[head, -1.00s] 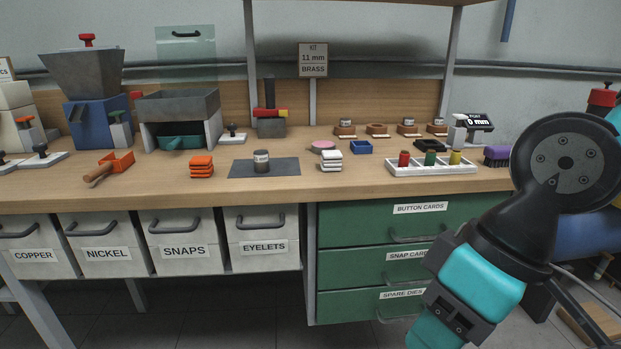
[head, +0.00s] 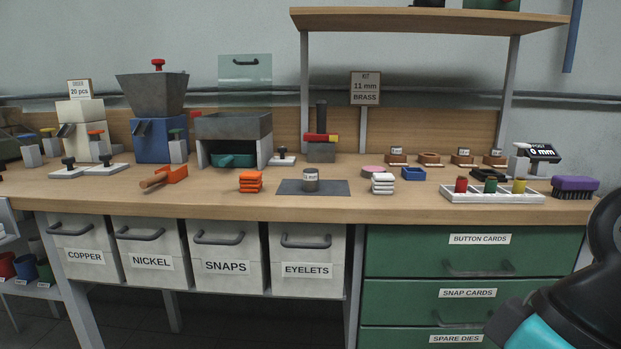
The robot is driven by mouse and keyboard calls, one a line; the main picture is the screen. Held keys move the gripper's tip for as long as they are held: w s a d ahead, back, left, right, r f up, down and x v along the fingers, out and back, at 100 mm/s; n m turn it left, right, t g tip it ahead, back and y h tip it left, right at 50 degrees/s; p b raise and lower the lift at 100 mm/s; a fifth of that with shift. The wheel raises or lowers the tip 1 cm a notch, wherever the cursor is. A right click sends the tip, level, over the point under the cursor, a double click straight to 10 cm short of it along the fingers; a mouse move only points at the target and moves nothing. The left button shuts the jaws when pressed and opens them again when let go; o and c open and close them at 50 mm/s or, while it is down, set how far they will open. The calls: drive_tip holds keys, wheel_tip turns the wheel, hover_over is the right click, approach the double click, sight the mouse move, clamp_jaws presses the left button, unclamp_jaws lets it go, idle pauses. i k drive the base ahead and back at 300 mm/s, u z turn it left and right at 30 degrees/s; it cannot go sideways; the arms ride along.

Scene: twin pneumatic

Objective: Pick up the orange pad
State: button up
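Several orange pads (head: 250,182) lie in a neat stack on the wooden bench top, left of the grey mat. The stack stands near the bench's front edge, and nothing covers it. Only a dark and teal part of my own arm shows at the lower right, far from the stack. My gripper's fingers are outside the view, so its state does not show.
A grey mat (head: 336,187) with a metal cylinder (head: 311,181) lies right of the stack. A stack of white pads (head: 382,184) is further right. An orange scoop (head: 166,176) lies to the left. Bare wood surrounds the orange stack.

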sight(250, 181)
drive_tip(key=k, duration=0.5)
drive_tip(key=z, duration=1.45)
drive_tip(key=i, duration=1.1)
drive_tip(key=u, duration=2.75)
